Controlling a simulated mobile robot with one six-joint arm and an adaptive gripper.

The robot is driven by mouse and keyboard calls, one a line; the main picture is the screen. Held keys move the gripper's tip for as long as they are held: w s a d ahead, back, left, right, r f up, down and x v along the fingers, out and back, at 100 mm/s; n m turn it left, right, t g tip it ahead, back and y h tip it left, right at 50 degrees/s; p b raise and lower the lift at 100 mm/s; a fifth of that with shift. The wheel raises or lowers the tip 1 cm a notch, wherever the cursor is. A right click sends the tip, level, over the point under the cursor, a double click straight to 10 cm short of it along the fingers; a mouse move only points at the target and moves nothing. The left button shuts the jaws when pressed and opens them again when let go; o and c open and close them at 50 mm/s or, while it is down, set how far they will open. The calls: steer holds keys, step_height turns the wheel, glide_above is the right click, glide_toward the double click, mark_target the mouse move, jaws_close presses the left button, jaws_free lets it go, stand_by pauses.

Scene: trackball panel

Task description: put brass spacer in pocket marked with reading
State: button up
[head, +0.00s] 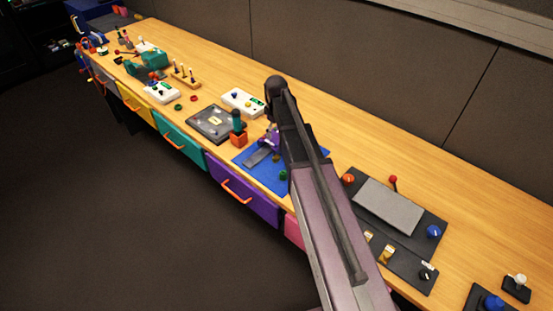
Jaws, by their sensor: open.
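My arm reaches over the bench, and my gripper (271,142) hangs low over the blue mat (280,182), partly hidden behind my arm. It is open, and I see nothing clearly held in it. A small brownish piece (277,158) lies on the mat just below it; it may be the brass spacer, but it is too small to be sure. A dark square panel (215,123) with pale spots and a central label lies left of the mat. A white box (243,101) with a small green display stands behind it. The reading is not legible.
A dark green-topped cylinder on an orange block (238,130) stands between panel and mat. A grey bar (258,156) and green piece (283,175) lie on the mat. A black control panel (390,212) is at right. The bench's rear strip is mostly clear.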

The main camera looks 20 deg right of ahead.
steer(key=b, duration=0.9)
glide_above(276, 156)
step_height(276, 156, down, 9)
steer(key=shift+r, duration=0.15)
stand_by(0.5)
steer(key=shift+f+b, duration=2.45)
steer(key=shift+f, duration=0.15)
jaws_close()
